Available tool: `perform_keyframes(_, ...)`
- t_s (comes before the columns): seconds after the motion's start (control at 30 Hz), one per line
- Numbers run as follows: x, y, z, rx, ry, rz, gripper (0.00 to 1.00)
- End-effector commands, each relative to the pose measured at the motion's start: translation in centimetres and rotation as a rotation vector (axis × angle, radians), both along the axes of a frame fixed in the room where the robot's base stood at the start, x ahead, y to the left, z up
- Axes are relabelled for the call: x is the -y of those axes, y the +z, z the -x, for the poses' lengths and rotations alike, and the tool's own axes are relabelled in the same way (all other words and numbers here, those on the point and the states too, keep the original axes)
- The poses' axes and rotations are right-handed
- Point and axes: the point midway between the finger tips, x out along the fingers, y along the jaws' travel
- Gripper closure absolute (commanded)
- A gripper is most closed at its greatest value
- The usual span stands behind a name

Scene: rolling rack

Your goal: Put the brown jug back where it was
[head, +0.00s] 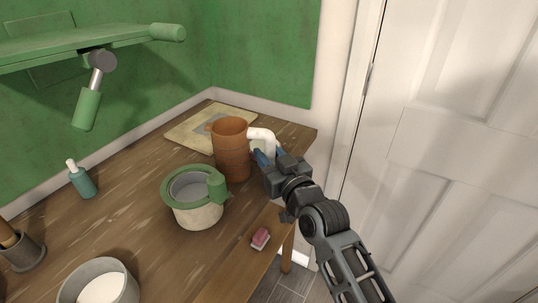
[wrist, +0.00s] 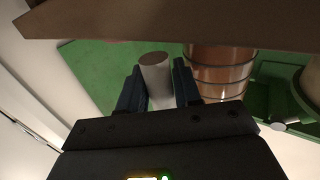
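The brown jug (head: 232,158) is upright near the right end of the wooden table, in front of a beige mat. Its white handle (head: 263,134) points right, toward my gripper (head: 268,158). I cannot tell for sure whether the base touches the table.
A cream pot with green rim (head: 198,212) stands close in front of the jug. The beige mat (head: 190,132) lies behind it. A pink block (head: 260,238) is near the front edge. A teal bottle (head: 83,182) and grey bowl (head: 72,290) are left. A green shelf (head: 60,45) overhangs.

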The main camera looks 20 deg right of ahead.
Motion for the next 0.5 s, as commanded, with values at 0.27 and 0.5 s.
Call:
perform_keyframes(0.27,-0.01,0.04,0.00,0.000,0.000,0.000,0.43)
perform_keyframes(0.5,-0.01,0.25,0.00,0.000,0.000,0.000,0.43)
